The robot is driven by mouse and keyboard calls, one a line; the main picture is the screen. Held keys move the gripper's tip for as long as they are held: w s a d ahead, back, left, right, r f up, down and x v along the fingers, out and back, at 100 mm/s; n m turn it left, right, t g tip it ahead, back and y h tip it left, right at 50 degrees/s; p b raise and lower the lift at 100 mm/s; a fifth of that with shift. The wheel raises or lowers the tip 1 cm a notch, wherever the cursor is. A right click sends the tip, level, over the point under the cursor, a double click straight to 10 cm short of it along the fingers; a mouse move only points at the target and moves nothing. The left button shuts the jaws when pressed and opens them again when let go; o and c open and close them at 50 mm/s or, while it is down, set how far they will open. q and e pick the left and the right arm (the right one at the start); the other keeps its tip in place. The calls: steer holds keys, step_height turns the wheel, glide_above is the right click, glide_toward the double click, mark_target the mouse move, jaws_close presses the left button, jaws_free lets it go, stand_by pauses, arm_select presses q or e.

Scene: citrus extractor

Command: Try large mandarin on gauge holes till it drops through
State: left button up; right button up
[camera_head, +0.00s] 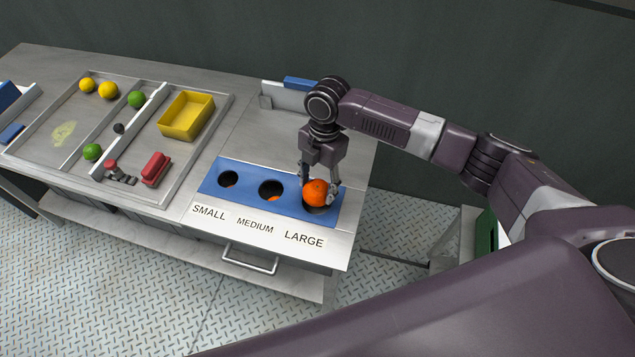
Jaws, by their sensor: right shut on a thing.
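An orange mandarin (315,191) is between the fingers of my right gripper (318,184), which is shut on it. The mandarin is over the rightmost hole, above the word LARGE, and covers much of that hole. I cannot tell whether it touches the hole's rim. The blue gauge plate (246,185) lies on the steel counter with a row of three holes labelled SMALL, MEDIUM and LARGE. The small hole (228,179) looks dark and empty. My left gripper is not in view.
Left of the gauge, a divided steel tray (190,171) holds yellow and green fruits, a yellow bin (186,116), a red-topped block (155,169) and a red-and-grey item (118,172). A low metal piece with a blue block (300,83) stands behind the gauge. Bare counter lies between them.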

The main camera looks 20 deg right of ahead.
steer(key=shift+f, duration=0.45)
steer(key=o, duration=1.5)
steer(key=r, duration=0.8)
steer(key=d+r, duration=0.1)
steer(key=r, duration=0.3)
steer(key=shift+w, duration=0.4)
